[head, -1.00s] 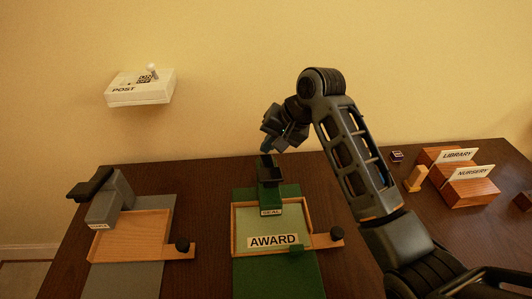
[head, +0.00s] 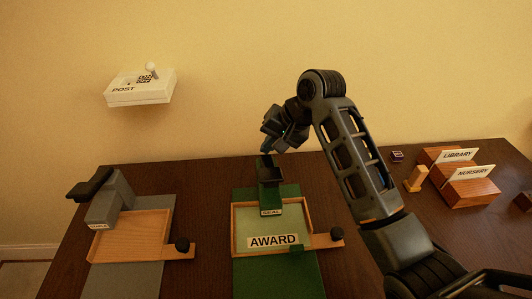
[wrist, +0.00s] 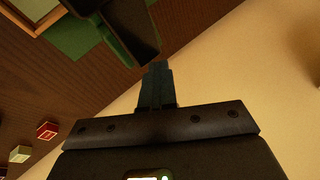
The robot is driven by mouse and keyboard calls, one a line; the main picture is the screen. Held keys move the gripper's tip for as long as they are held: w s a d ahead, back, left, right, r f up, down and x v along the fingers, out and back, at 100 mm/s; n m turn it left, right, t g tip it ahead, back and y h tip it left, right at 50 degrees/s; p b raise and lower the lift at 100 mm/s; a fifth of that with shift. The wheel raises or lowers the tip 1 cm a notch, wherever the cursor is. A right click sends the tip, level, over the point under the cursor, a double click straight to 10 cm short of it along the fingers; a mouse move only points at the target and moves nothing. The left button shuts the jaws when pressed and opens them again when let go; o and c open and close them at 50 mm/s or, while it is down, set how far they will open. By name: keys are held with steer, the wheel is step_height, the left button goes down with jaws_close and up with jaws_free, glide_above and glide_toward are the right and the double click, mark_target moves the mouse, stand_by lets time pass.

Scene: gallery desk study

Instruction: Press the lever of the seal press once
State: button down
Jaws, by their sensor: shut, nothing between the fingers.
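The seal press (head: 271,194) is green with a "SEAL" label and stands at the back of a green base on the desk. Its dark lever (head: 270,174) sits on top; it also shows at the top of the wrist view (wrist: 132,30). An "AWARD" sheet (head: 260,228) lies in the wooden-edged tray in front of the press. My gripper (head: 265,150) is shut and empty, pointing down at the rear of the lever. In the wrist view its fingers (wrist: 155,72) are together close to the lever's end; I cannot tell whether they touch it.
A similar grey press (head: 113,200) with a wooden tray stands at the left. A white "POST" box (head: 140,88) is on the wall. Wooden card holders (head: 470,190), a small wooden stamp (head: 415,179) and a dark block (head: 397,156) are at the right. Bare desk separates the two presses.

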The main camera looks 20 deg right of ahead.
steer(key=shift+s+a+f+g, duration=0.15)
steer(key=shift+s+a+f, duration=0.15)
steer(key=shift+f, duration=0.3)
steer(key=shift+s+a+f+g, duration=0.15)
steer(key=shift+s+f, duration=0.25)
steer(key=shift+f, duration=0.15)
steer(key=shift+w+r+p, duration=0.2)
steer(key=shift+r+p, duration=0.75)
steer(key=shift+p, duration=0.25)
steer(key=shift+r, duration=0.1)
steer(key=r+p, duration=0.1)
steer(key=w+r+p, duration=0.1)
steer(key=r, duration=0.1)
steer(key=w+d+r+p, duration=0.1)
steer(key=r, duration=0.1)
steer(key=shift+w+p, duration=0.15)
steer(key=shift+p, duration=0.25)
steer(key=shift+d, duration=0.1)
steer(key=shift+d, duration=0.1)
